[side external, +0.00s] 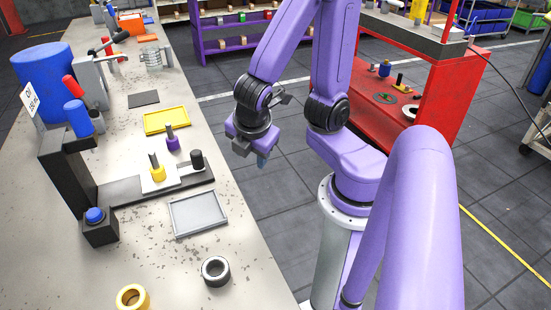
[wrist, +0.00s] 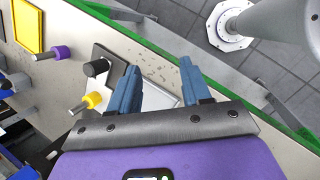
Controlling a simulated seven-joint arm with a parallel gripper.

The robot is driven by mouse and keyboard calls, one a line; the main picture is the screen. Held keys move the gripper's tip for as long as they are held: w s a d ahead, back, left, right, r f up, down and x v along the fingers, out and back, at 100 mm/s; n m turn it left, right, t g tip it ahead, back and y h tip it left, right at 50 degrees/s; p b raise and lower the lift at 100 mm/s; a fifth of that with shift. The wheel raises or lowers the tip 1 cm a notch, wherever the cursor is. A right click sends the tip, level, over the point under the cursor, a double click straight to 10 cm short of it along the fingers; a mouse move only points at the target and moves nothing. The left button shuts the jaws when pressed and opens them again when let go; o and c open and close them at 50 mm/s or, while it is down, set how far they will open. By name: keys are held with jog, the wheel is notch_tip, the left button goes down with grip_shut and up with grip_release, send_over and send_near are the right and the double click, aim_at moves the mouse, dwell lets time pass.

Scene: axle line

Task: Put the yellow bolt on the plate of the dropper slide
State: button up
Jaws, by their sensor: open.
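The yellow bolt (side external: 157,174) stands upright, dark shank up, on the pale plate (side external: 146,186) of the dropper slide (side external: 120,192). The yellow bolt also shows in the wrist view (wrist: 94,100), left of my fingers. The slide has a black knob (side external: 197,160) at its right end; the knob also shows in the wrist view (wrist: 96,67). My gripper (side external: 262,160) is raised near the bench's right edge, apart from the bolt. In the wrist view its two blue fingers (wrist: 160,85) are spread with nothing held between them.
A purple bolt (side external: 172,143) stands behind the slide, near a yellow tray (side external: 167,120). A grey tray (side external: 199,213) lies in front. A black block with a blue button (side external: 95,215) and a dark upright post (side external: 67,170) stand left. Two rings lie at the front.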

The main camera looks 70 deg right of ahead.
jog(key=s+a+r+m+g+y, duration=0.2)
jog(key=s+a+m+y, duration=0.1)
jog(key=s, duration=0.4)
jog(key=shift+a+r+y, duration=0.25)
jog(key=shift+r+y, duration=0.05)
jog(key=shift+y, duration=0.4)
